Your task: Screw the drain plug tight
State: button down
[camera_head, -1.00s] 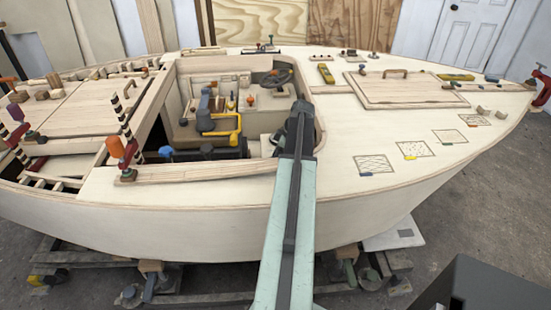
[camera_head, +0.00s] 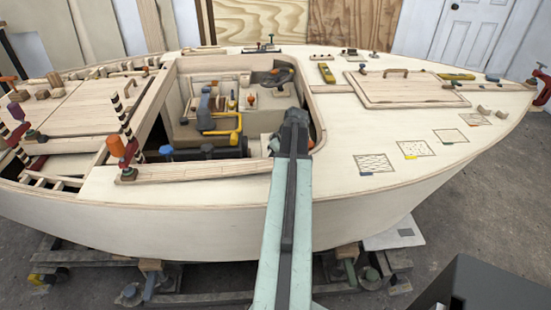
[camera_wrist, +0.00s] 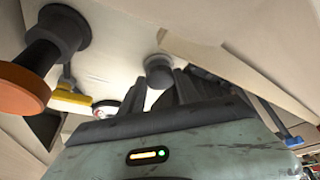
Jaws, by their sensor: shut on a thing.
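A dark grey round knob, which looks like the drain plug (camera_wrist: 158,71), shows against a pale surface in the wrist view. My gripper (camera_wrist: 160,84) has its two dark fingers on either side of this knob and is shut on it. How far the plug is seated cannot be seen. In the head view, my arm reaches over the hull's near side and my dark wrist is over the right part of the cockpit opening (camera_head: 222,68). The fingertips and the plug are hidden there.
An orange-ended dark cylinder (camera_wrist: 25,88) is close at left in the wrist view. Near it is a yellow piece (camera_wrist: 70,98). The cockpit holds a yellow-handled tool (camera_head: 225,136). Clamps (camera_head: 122,155) stand on the left rim. A hatch board (camera_head: 405,90) lies on the right deck.

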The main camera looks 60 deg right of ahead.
jog(key=shift+m, duration=0.4)
jog(key=c, duration=0.9)
grip_release()
jog(key=shift+o, duration=0.2)
jog(key=p+v, duration=0.7)
jog(key=shift+s+a+r, duration=0.2)
jog(key=shift+r, duration=0.15)
